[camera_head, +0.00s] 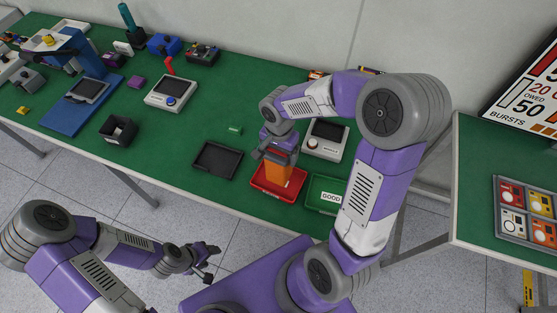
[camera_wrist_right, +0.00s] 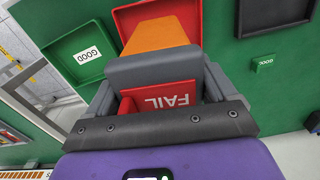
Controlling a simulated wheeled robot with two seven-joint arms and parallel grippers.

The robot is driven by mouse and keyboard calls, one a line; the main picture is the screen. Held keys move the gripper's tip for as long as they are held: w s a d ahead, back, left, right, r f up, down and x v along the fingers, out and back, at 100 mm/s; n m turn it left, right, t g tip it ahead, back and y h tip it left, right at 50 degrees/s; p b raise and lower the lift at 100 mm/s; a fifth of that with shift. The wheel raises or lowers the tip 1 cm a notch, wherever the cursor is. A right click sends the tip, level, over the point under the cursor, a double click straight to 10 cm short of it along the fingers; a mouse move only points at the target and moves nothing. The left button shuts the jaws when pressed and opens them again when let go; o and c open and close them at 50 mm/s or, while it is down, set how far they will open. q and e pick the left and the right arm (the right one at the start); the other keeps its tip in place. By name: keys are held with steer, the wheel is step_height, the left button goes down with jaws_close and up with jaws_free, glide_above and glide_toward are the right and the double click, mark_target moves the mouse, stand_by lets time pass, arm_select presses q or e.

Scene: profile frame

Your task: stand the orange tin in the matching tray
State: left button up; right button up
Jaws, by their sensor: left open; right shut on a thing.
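The orange tin (camera_head: 276,169) is in my right gripper (camera_head: 279,154), over the red tray (camera_head: 263,189). In the right wrist view the tin (camera_wrist_right: 156,36) lies in front of the red tray (camera_wrist_right: 125,13), partly hidden by grey parts. I cannot tell whether its bottom touches the tray floor. A green tray (camera_head: 319,202) with a white GOOD label is to the right of the red one, and an empty black tray (camera_head: 213,160) is to its left. My left gripper (camera_head: 210,263) is open and empty, off the table's front edge.
A red FAIL plate (camera_wrist_right: 172,97) shows near the gripper in the right wrist view. A small green GOOD block (camera_head: 234,130) lies behind the black tray. A white device (camera_head: 326,140) stands close behind the green tray.

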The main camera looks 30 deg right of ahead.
step_height(320, 180, down, 4)
steer(key=shift+w+r+b, duration=0.1)
steer(key=shift+r+b, duration=0.05)
steer(key=shift+b, duration=0.15)
steer(key=o, duration=1.3)
steer(key=shift+c, duration=0.2)
step_height(320, 180, up, 12)
steer(key=shift+r+p, duration=0.1)
steer(key=shift+p, duration=1)
